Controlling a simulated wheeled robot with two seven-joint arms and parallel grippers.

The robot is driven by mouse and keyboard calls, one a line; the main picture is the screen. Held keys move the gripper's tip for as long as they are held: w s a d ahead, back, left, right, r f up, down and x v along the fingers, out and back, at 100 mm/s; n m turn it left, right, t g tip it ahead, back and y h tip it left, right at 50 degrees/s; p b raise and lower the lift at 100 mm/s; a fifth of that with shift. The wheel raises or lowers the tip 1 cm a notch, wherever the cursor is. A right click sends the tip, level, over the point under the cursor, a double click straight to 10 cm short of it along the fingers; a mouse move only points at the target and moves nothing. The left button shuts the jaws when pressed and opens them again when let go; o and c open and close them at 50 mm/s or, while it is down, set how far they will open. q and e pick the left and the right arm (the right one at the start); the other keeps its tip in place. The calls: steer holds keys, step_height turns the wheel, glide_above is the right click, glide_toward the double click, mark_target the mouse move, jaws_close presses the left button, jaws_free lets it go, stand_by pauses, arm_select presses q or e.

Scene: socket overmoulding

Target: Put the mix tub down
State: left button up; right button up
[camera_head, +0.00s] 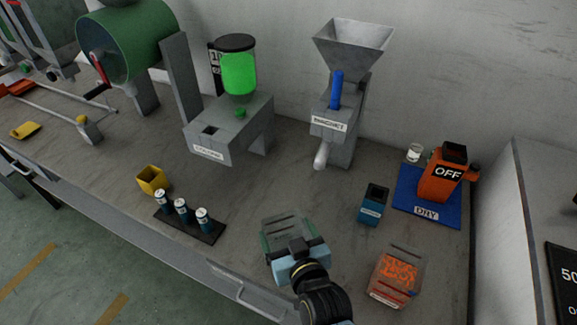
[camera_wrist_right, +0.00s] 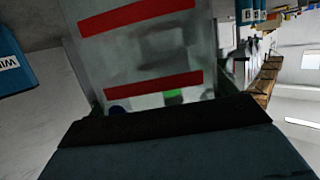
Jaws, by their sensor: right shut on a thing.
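My right gripper (camera_head: 293,245) is shut on a clear, box-shaped tub (camera_head: 284,228), which I take to be the mix tub. It shows near the front middle of the bench in the head view. In the right wrist view the tub (camera_wrist_right: 140,55) fills the middle, with two red bands across its see-through wall. No fill shows clearly inside it. I cannot tell whether its base touches the bench or hangs a little above it. My left gripper is not in view.
A clear tub of orange pellets (camera_head: 398,270) stands right of my gripper. A blue bin (camera_head: 373,204) and the blue DRY mat (camera_head: 440,212) lie behind it. A dark rack (camera_head: 190,227) with small cans is to the left. Bare bench lies behind the held tub.

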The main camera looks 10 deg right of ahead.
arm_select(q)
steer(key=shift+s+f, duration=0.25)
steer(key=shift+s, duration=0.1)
arm_select(e)
steer(key=w+d+f, duration=0.1)
steer(key=w+d, duration=0.8)
steer(key=w, duration=0.5)
steer(key=shift+w+d+f, duration=0.2)
steer(key=shift+d, duration=0.15)
steer(key=shift+f+b, duration=0.15)
steer(key=shift+b, duration=0.15)
steer(key=o, duration=1.1)
steer(key=shift+o, duration=0.2)
